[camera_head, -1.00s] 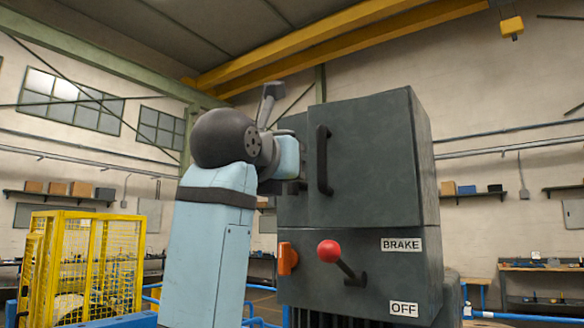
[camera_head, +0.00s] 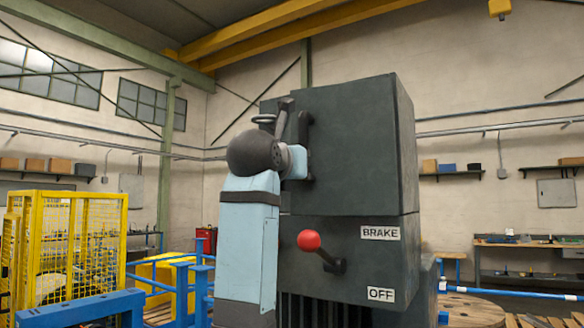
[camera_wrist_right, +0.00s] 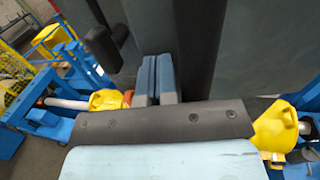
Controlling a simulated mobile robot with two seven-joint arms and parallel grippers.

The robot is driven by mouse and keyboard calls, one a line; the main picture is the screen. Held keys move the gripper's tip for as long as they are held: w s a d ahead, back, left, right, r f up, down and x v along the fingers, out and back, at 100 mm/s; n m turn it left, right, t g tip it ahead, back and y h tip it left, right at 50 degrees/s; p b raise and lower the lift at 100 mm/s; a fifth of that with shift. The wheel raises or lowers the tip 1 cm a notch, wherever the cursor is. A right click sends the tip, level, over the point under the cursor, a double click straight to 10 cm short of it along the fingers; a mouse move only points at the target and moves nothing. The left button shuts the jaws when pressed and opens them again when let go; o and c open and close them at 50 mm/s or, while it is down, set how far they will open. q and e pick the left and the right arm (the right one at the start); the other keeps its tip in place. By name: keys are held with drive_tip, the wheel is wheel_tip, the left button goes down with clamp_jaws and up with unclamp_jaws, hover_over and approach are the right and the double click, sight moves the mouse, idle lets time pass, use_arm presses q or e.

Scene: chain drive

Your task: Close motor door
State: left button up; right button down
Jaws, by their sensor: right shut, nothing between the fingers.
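The motor door (camera_head: 355,150) is the dark grey upper front of a large cabinet, with a black vertical handle (camera_head: 305,125) near its left edge. I cannot tell whether it is fully closed. My light-blue arm stands in front of its left side, and its right gripper (camera_head: 300,165) is at the handle's lower part, mostly hidden. In the right wrist view the gripper (camera_wrist_right: 157,75) is shut and empty, its two blue-grey fingers together close to dark panels. A dark block (camera_wrist_right: 105,40) is left of them; contact is unclear. My left gripper is not in view.
A yellow cage (camera_head: 75,245) and blue rails (camera_head: 85,308) stand to the left. A workbench (camera_head: 530,255) stands at the back right.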

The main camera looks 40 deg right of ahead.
drive_tip(key=w+d+m+g+h, duration=0.1)
drive_tip(key=w+d+m+g+p, duration=0.1)
drive_tip(key=d+g, duration=0.1)
drive_tip(key=shift+w+r+m+g+h, duration=0.1)
drive_tip(key=shift+w+m+g+h, duration=0.2)
drive_tip(key=shift+w+h, duration=0.1)
drive_tip(key=shift+d, duration=0.1)
